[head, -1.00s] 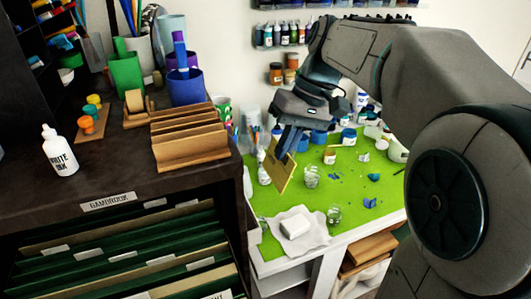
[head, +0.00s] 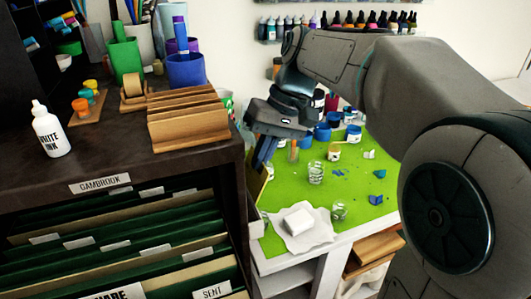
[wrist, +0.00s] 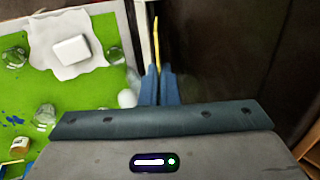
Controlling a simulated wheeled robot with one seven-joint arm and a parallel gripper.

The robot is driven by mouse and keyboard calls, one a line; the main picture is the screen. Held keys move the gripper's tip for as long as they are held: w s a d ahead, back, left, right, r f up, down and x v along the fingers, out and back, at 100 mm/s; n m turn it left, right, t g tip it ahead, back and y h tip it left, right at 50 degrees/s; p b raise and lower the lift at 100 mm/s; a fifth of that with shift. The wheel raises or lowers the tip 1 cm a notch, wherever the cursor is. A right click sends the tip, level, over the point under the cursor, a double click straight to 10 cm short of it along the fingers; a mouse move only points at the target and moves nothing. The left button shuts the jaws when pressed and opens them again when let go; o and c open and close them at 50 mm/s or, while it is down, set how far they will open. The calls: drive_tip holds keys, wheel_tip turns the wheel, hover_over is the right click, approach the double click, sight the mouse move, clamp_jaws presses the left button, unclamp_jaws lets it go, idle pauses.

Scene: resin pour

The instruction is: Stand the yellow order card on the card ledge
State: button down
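The yellow order card (wrist: 156,42) shows edge-on in the wrist view, upright between the two blue fingers. My gripper (wrist: 159,72) is shut on it. In the head view my gripper (head: 262,156) hangs just right of the dark cabinet, fingers pointing down. There only a thin strip of the card (head: 264,186) shows below the fingers; the cabinet's edge hides much of it. A stepped wooden rack (head: 190,128), which looks like the card ledge, stands on the cabinet top, left of my gripper. I see no card on it.
The dark cabinet (head: 100,172) has open drawers of hanging files. The green-topped table (head: 345,190) holds jars, glasses and a white block (head: 298,221).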

drive_tip(key=shift+d+b+x, duration=0.2)
drive_tip(key=shift+b+x, duration=0.75)
drive_tip(key=shift+x, duration=0.5)
drive_tip(key=shift+d+b+x, duration=0.2)
drive_tip(key=shift+b+x, duration=0.75)
drive_tip(key=shift+x, duration=0.5)
drive_tip(key=shift+w+f, duration=0.1)
drive_tip(key=shift+f, duration=0.05)
drive_tip(key=c, duration=1.1)
unclamp_jaws()
drive_tip(key=shift+r+p, duration=3.55)
drive_tip(key=shift+r, duration=0.55)
